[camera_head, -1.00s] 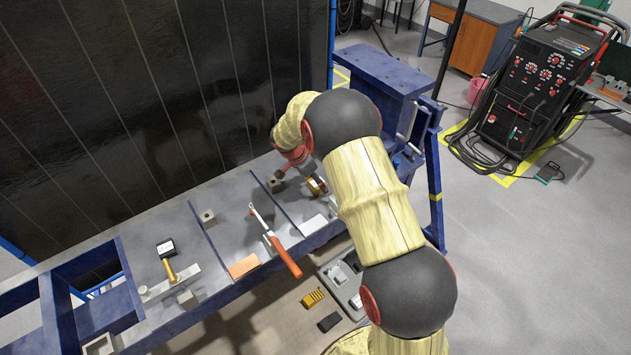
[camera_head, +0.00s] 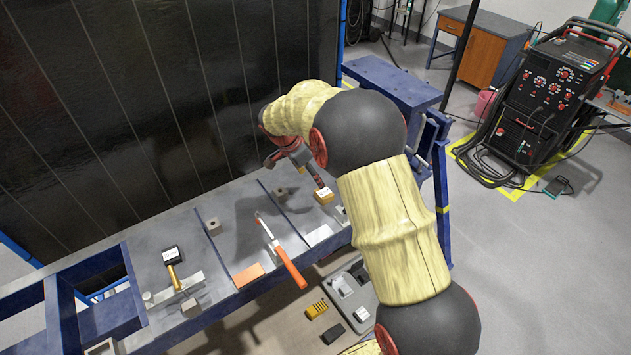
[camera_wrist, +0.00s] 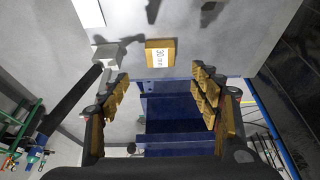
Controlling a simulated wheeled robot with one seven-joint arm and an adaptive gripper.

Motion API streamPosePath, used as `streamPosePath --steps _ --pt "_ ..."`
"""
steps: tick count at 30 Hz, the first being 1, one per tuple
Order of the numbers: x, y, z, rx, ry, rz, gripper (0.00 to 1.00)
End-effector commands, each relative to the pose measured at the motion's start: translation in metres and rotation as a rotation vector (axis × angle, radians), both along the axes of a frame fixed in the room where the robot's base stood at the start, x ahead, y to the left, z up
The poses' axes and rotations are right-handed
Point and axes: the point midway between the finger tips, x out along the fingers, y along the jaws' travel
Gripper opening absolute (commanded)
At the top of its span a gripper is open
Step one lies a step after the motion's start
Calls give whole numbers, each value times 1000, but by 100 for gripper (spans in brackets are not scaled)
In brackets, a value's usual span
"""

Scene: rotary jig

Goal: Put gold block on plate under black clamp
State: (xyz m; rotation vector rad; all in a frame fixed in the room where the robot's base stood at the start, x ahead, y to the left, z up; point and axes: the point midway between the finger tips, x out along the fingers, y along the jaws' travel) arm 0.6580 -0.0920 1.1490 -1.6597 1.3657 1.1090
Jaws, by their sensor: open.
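The gold block (camera_head: 323,195) lies on the steel bench top near its right end, partly beside my arm. In the wrist view the gold block (camera_wrist: 160,55) shows a white "30 mm" label and lies beyond my fingertips, roughly centred between them. My gripper (camera_wrist: 160,85) is open and empty, with gold-coloured pads on both fingers. In the head view my red gripper (camera_head: 294,162) is above the bench, close to the block. A black-headed item with a gold handle (camera_head: 172,260) lies at the left; I cannot tell whether it is the black clamp. I cannot single out the target plate.
A red-handled tool (camera_head: 283,255) lies mid-bench, with an orange plate (camera_head: 248,275) beside it. Small grey blocks (camera_head: 213,226) stand on the bench. A black panel (camera_head: 180,110) rises behind it. A grey case (camera_head: 350,290) lies on the floor in front.

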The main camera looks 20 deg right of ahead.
Motion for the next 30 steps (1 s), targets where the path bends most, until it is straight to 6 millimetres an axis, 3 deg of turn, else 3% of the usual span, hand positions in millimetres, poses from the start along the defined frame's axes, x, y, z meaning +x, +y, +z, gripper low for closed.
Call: streamPosePath --steps 5,11,15,21,30 --pt "-8 4 20 7 0 32 63" --pt "-49 16 82 40 10 211 63" --pt "-93 26 125 61 15 381 63" --pt "-162 42 171 72 6 625 63" --pt "-269 67 204 34 -34 1001 63"
